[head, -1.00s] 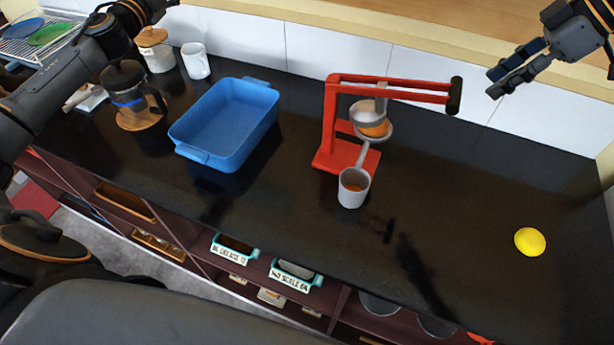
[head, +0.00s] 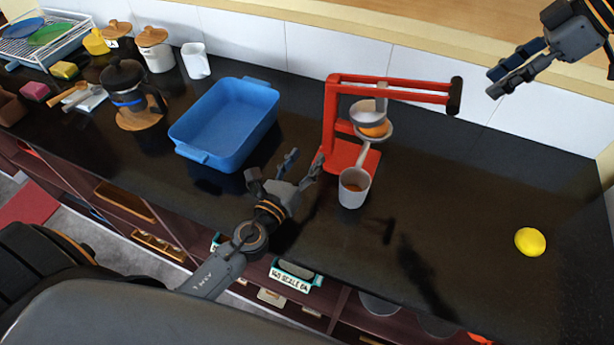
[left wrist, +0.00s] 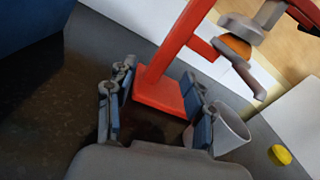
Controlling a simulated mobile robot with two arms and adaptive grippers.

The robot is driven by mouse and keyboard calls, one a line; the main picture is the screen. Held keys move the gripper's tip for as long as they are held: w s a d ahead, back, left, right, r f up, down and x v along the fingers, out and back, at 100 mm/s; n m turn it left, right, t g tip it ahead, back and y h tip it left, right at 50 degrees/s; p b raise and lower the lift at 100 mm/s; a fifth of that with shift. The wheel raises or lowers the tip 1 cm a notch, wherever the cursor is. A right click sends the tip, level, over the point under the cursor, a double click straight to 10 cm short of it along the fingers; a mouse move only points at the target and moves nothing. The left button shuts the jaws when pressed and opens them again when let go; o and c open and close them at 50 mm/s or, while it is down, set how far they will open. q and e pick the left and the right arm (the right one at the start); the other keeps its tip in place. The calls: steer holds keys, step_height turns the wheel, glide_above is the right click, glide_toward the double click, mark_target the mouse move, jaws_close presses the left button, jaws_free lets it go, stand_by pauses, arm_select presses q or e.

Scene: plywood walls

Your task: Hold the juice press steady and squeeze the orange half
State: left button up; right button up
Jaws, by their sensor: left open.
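The red juice press (head: 333,115) stands upright on the black counter, its lever out to the right with a dark grip. The orange half (head: 373,130) sits between its grey cups, partly hidden. A grey cup (head: 353,188) stands at the front of the press base. My left gripper (head: 304,160) is open and empty just left of the base. In the left wrist view (left wrist: 157,72) its fingers point at the red base (left wrist: 160,92), which lies ahead between them; contact cannot be told. My right gripper (head: 491,83) is right of the lever grip, apart from it, fingers separated and empty.
A blue tray (head: 190,151) stands left of the press. A French press (head: 127,95), a white mug (head: 195,62) and a jar (head: 157,58) are farther left. A lemon (head: 530,241) lies at the right. The counter between press and lemon is clear.

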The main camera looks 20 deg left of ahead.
mark_target(327, 140)
arm_select(q)
steer(key=s, duration=0.1)
steer(key=s+d+m+y, duration=0.1)
steer(key=s+d+m, duration=0.1)
steer(key=shift+s+f+y, duration=0.25)
steer(key=shift+y, duration=0.05)
steer(key=w, duration=1.3)
steer(key=shift+w+d, duration=0.1)
steer(key=shift+w, duration=0.25)
